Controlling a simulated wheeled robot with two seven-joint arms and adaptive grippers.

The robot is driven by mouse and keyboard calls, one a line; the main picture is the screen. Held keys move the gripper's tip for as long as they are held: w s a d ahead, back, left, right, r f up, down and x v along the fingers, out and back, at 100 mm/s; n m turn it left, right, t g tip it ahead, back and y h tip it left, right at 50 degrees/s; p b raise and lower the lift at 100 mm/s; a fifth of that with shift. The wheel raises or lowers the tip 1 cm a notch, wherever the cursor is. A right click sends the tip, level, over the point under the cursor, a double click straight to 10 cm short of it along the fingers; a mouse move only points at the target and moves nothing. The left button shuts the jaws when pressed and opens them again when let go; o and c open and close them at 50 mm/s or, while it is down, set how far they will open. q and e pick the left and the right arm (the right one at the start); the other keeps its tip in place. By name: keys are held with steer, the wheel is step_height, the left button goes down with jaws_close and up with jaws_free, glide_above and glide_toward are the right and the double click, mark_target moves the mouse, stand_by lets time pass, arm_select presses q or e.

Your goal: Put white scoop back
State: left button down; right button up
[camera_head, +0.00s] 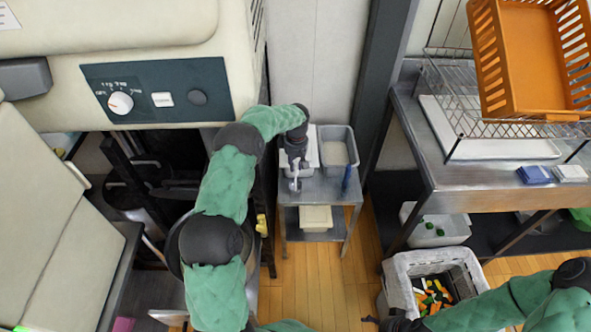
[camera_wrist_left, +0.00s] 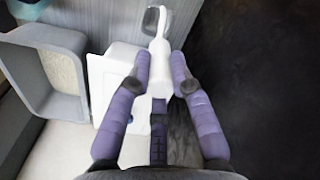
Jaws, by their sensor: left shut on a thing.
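The white scoop (camera_wrist_left: 157,45) is between the two purple fingers of my left gripper (camera_wrist_left: 161,68), which is shut on it. In the head view my left gripper (camera_head: 294,163) is over the small metal stand at the back, with part of the scoop (camera_head: 295,184) showing below it. A white container (camera_wrist_left: 112,82) lies beside the scoop in the wrist view, partly hidden by a finger. I cannot tell whether the scoop touches it. My right gripper (camera_head: 388,322) is at the bottom right beside a grey crate, and its fingers are unclear.
A grey bin (camera_head: 349,131) with pale grains stands right of the white container on the metal stand (camera_head: 324,187). A blue object (camera_head: 346,179) is at the stand's front. The grey crate (camera_head: 395,272) holds colourful pieces. A steel table (camera_head: 415,125) stands at the right.

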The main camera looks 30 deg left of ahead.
arm_select(q)
steer(key=shift+f, duration=1.05)
steer(key=shift+f+b, duration=0.15)
steer(key=shift+b, duration=0.2)
steer(key=c, duration=1.1)
jaws_free()
steer(key=shift+s, duration=0.1)
